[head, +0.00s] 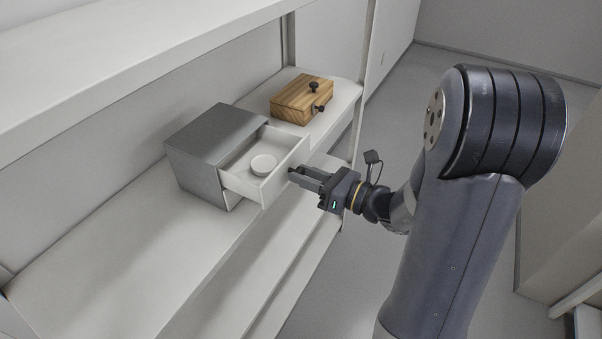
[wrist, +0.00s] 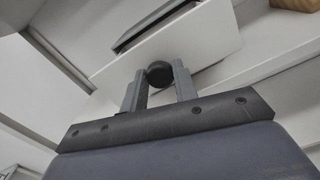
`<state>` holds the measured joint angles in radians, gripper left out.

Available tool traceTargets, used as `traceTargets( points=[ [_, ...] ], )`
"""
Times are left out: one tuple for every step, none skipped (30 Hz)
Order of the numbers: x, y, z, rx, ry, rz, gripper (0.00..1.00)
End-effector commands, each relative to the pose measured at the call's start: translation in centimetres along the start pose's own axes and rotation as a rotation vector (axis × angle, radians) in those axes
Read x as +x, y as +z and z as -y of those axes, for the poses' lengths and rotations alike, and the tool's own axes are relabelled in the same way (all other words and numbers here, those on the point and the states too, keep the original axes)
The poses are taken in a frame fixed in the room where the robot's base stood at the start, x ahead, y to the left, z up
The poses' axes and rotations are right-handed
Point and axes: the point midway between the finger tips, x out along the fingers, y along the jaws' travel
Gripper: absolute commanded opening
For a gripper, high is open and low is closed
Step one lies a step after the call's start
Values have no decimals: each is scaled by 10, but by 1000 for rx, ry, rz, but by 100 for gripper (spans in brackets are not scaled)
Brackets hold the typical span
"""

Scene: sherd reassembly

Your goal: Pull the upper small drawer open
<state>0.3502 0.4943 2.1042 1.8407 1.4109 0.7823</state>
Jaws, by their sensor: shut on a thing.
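A small grey drawer unit (head: 205,150) stands on the white shelf. Its upper drawer (head: 284,177), white inside, is pulled well out toward my arm. A round white object (head: 263,164) lies in the drawer. My gripper (head: 294,176) is at the drawer front. In the wrist view my gripper (wrist: 161,82) is shut on a dark round knob (wrist: 159,73) on the drawer's white front (wrist: 205,40). The knob is hidden behind the fingers in the head view.
A wooden box (head: 297,101) with dark knobs stands behind the unit on the same shelf (head: 110,245). A shelf board (head: 130,60) runs above at the left. Shelf uprights stand near the wooden box. Open floor (head: 440,95) lies to the right.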

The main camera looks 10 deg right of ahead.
Motion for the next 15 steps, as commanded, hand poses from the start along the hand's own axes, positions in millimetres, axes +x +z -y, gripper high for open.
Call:
traceTargets(
  points=[
    [0,0,0,1,-1,1,0],
    [0,0,0,1,-1,1,0],
    [0,0,0,1,-1,1,0],
    [0,0,0,1,-1,1,29],
    [0,0,0,1,-1,1,32],
    [0,0,0,1,-1,1,35],
    [0,0,0,1,0,1,38],
    [0,0,0,1,0,1,40],
    [0,0,0,1,0,1,43],
    [0,0,0,1,0,0,46],
    [0,0,0,1,0,0,48],
    [0,0,0,1,0,0,50],
    [0,0,0,1,0,0,50],
    [0,0,0,1,0,0,50],
    [0,0,0,1,0,0,50]
  ],
)
